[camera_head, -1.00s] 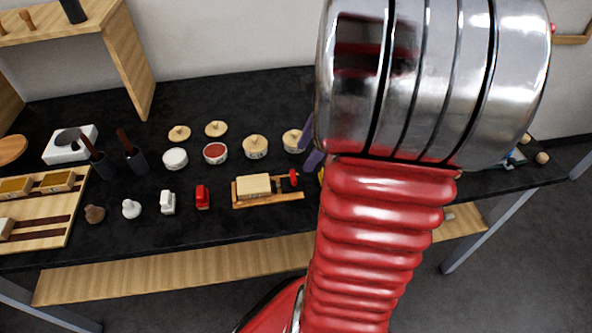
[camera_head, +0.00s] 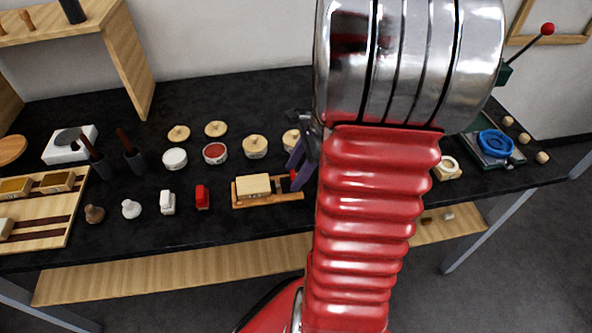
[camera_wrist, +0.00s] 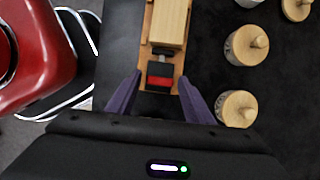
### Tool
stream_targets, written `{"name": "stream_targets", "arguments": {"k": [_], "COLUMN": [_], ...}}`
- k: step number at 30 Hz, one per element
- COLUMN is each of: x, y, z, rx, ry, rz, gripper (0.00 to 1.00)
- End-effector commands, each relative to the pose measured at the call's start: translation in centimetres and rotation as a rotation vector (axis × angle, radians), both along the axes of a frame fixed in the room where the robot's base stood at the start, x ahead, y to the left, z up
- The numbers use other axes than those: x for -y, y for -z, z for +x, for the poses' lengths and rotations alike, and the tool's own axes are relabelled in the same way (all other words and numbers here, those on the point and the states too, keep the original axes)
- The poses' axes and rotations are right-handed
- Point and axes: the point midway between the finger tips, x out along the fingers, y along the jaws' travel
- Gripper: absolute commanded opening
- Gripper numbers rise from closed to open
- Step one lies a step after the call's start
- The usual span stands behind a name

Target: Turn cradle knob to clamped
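The wooden cradle (camera_head: 285,198) lies on the black bench and holds a pale wooden block (camera_head: 253,185). Its red knob (camera_head: 293,179) is at the cradle's right end, partly hidden by my gripper (camera_head: 297,163). In the wrist view the knob (camera_wrist: 160,81) shows as a red and black piece below the block (camera_wrist: 169,22). My gripper (camera_wrist: 157,84) is open there, with one purple finger on each side of the knob. Clear gaps show between the fingers and the knob. Any clamp marking is too small to read.
Lidded round pots (camera_head: 255,146) stand behind the cradle; they are close to the right finger in the wrist view (camera_wrist: 237,108). A small red object (camera_head: 202,197) and a white one (camera_head: 168,202) stand left of the cradle. A blue ring (camera_head: 496,143) is at far right.

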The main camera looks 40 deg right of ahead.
Motion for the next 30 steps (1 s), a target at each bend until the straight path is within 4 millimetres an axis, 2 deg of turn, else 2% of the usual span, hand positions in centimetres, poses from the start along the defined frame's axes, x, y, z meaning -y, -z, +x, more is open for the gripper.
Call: {"name": "stream_targets", "arguments": {"k": [2,15,23,30], "x": [0.00,-0.01,-0.02,0.03], "y": [-0.01,-0.03,-0.04,-0.01], "z": [0.00,0.02,0.05,0.15], "rx": [0.000,0.000,0.000,0.000], "ry": [0.000,-0.001,-0.017,-0.100], "rz": [0.000,0.000,0.000,0.000], "gripper": [0.41,0.10,0.10,0.10]}}
